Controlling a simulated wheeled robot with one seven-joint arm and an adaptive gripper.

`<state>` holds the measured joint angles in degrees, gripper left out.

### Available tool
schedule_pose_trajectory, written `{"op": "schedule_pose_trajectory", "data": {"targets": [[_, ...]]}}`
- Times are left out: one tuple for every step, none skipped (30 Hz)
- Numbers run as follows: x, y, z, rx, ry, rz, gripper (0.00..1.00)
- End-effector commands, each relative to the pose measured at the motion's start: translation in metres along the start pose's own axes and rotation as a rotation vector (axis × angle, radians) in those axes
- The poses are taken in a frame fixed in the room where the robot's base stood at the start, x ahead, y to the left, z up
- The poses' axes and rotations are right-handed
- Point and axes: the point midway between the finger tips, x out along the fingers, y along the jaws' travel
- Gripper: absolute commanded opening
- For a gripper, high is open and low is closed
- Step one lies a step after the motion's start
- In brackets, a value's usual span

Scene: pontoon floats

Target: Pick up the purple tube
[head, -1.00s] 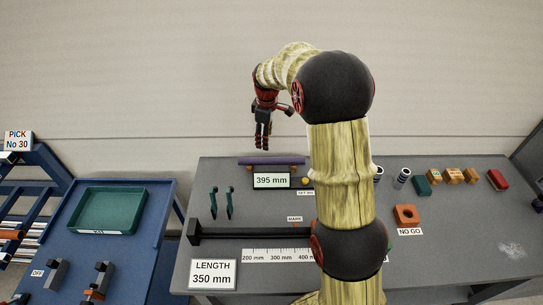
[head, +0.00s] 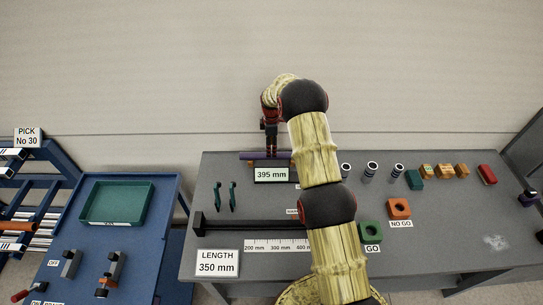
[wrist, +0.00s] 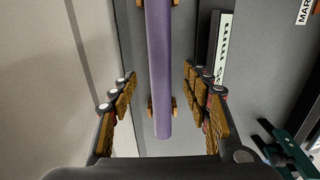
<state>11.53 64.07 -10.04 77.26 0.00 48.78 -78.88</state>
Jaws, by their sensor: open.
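The purple tube (head: 252,154) lies level at the back of the grey bench, behind the 395 mm display. In the wrist view the tube (wrist: 158,62) runs up the picture and rests on small orange-brown supports (wrist: 151,107). In the wrist view my gripper (wrist: 159,80) is open, with one set of padded fingers on each side of the tube and a clear gap to both. Part of the tube is hidden behind my gripper in the head view.
The 395 mm display (head: 271,175) stands close in front of the tube. Two green-handled tools (head: 232,197) lie left of it. A green tray (head: 117,204) sits on the blue table at left. Several blocks line the bench's right side. The wall is close behind the tube.

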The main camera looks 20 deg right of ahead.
Motion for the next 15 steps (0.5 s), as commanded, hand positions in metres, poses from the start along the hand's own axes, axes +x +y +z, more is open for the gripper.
{"op": "schedule_pose_trajectory", "data": {"targets": [[0.004,0.0,0.001,0.0,0.0,0.0,0.48],[0.006,0.0,0.001,0.001,0.0,0.0,0.48],[0.01,0.0,0.002,0.001,0.0,-0.001,0.48],[0.013,-0.001,0.003,0.001,0.0,-0.001,0.48],[0.018,-0.001,0.004,0.001,0.0,-0.002,0.48],[0.023,-0.001,0.005,0.001,0.0,-0.002,0.48],[0.026,-0.001,0.005,0.001,0.0,-0.001,0.48],[0.031,-0.001,0.006,0.001,0.0,-0.001,0.48],[0.036,-0.001,0.007,0.0,0.0,-0.002,0.48],[0.04,-0.001,0.006,0.0,0.0,-0.002,0.48],[0.043,-0.001,0.006,0.0,0.0,-0.001,0.48],[0.047,-0.001,0.006,0.0,0.0,0.0,0.48],[0.049,0.0,0.006,0.0,0.0,0.001,0.48],[0.05,0.0,0.006,0.0,0.0,0.002,0.48],[0.052,0.0,0.006,0.001,0.0,0.002,0.48]]}}
